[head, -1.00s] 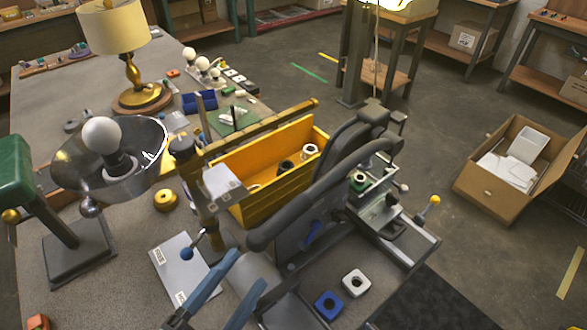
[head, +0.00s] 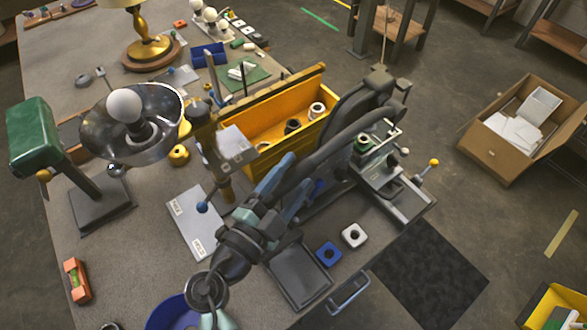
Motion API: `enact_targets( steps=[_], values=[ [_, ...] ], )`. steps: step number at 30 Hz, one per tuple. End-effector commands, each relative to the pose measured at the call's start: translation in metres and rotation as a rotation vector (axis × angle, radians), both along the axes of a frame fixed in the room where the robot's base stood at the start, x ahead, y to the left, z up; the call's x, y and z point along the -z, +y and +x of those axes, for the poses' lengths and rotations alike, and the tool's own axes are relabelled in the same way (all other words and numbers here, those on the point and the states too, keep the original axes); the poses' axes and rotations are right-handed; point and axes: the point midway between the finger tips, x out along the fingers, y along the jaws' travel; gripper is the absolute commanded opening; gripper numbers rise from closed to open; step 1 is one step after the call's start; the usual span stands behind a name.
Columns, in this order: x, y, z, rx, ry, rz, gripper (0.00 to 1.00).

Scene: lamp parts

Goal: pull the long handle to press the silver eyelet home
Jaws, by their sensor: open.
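The dark grey press stands at the table's right edge, with its long curved handle (head: 345,136) slanting from upper right down to the left. My gripper (head: 298,172) is open at the handle's lower left end, its two blue-grey fingers apart. The fingers appear to lie on either side of the handle end; I cannot tell whether they touch it. The press's silver bed (head: 385,178) is to the right, with a dark green round part (head: 363,144) on it. The silver eyelet cannot be made out.
A yellow bin (head: 265,128) with round parts stands behind my gripper. A lamp with a metal bowl shade (head: 160,105) is at left. Blue (head: 328,253) and white (head: 354,235) square pieces lie in front of the press. A cardboard box (head: 510,150) is at right.

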Motion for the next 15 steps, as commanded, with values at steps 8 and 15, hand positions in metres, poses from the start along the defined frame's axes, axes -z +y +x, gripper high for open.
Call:
enact_targets(
  steps=[8,15],
  values=[
    [0.0007,-0.0019,0.0027,0.0,0.001,0.001,0.66],
    [0.0005,-0.0018,0.0025,0.0,0.0,0.0,0.31]
  ],
)
